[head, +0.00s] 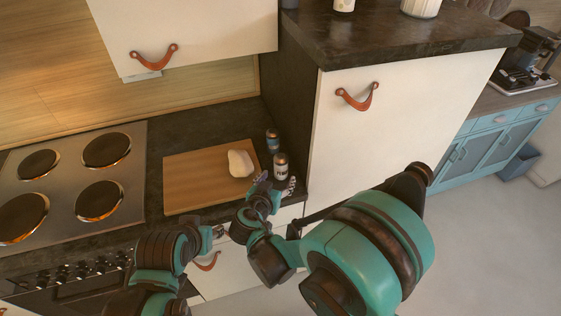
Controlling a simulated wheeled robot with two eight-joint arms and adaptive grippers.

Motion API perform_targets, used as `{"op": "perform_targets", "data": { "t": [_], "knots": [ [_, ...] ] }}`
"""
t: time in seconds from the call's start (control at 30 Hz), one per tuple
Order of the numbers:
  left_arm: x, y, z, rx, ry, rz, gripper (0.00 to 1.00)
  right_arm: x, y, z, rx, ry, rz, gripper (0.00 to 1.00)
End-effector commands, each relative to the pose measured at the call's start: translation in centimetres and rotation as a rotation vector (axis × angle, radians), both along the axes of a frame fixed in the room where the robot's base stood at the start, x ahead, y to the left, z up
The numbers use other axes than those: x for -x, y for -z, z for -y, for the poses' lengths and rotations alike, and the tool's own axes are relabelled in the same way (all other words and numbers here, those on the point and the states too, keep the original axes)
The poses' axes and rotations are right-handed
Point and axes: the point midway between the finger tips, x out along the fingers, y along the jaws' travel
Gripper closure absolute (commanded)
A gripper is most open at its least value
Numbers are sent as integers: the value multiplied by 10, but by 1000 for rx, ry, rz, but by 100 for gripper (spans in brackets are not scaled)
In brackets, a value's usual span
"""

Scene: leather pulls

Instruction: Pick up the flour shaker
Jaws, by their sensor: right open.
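Two small shakers stand at the right end of the dark counter, beside the cutting board. The nearer one (281,165) has a light body with a dark band. The farther one (272,140) looks bluish with a dark band. I cannot tell from their size which is the flour shaker. My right gripper (263,180) is open and empty, just in front and left of the nearer shaker, near the board's right edge. I cannot tell if it touches anything. My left gripper (217,231) is low at the counter's front edge, small and partly hidden; its jaws are unclear.
A wooden cutting board (190,180) carries a pale lump (240,163), perhaps bread or dough. A small patterned item (290,186) lies at the counter's front right. A stovetop (125,150) is at left. A tall white cabinet (400,120) closes off the right side.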

Motion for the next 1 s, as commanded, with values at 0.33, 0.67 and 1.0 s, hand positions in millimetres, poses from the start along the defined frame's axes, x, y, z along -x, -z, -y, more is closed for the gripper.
{"op": "perform_targets", "data": {
  "t": [0.33,0.67,1.0],
  "knots": [
    [0,4,0,0,0,0,60,-22,12,-7,-13,1,45,36],
    [0,18,0,0,0,0,60,-59,23,7,-13,2,44,36],
    [0,20,0,0,0,0,60,-72,26,10,-12,-2,43,38]
  ]
}}
